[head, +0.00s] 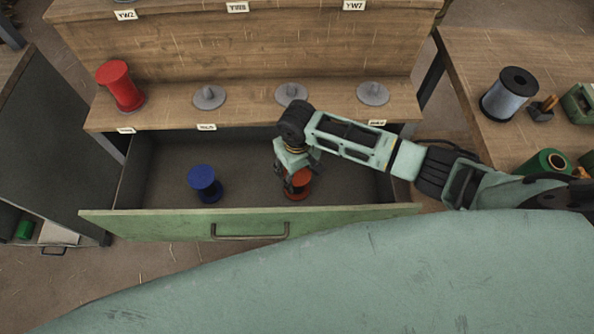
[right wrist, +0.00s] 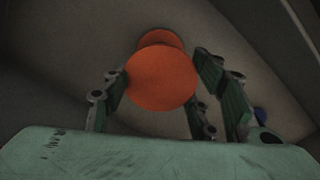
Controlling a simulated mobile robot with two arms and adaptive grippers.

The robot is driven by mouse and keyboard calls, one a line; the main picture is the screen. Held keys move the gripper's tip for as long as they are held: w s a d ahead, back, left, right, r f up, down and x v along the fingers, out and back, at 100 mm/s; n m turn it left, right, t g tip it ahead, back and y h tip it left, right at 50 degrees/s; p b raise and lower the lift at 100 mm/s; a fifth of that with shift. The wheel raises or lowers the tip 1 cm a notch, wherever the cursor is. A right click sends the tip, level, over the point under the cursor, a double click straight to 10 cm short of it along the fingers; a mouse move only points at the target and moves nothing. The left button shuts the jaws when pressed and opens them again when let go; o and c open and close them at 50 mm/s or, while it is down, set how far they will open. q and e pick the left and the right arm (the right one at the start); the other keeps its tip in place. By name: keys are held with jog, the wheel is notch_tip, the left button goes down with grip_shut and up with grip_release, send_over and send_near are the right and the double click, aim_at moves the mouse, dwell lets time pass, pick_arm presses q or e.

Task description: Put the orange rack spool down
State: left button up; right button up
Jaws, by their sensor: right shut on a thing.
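The orange rack spool (head: 298,185) is inside the open drawer, right of its middle. My right gripper (head: 291,180) reaches down into the drawer and is shut on this spool. In the right wrist view the spool (right wrist: 162,80) sits between the fingers, its round orange end towards the camera and its other end just beyond. Whether the spool touches the drawer floor I cannot tell. My left gripper is not in view.
A blue spool (head: 205,184) stands in the drawer to the left. The drawer front (head: 150,224) is green with a handle. A red spool (head: 121,86) sits on the shelf above, beside empty grey holders (head: 209,97). A side table (head: 490,60) at right holds a grey-blue spool (head: 509,94).

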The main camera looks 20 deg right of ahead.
aim_at(297, 178)
jog(key=shift+f, duration=0.1)
jog(key=o, duration=1.1)
notch_tip(297, 178, up, 12)
jog(key=shift+r+p, duration=0.15)
jog(key=shift+p, duration=0.3)
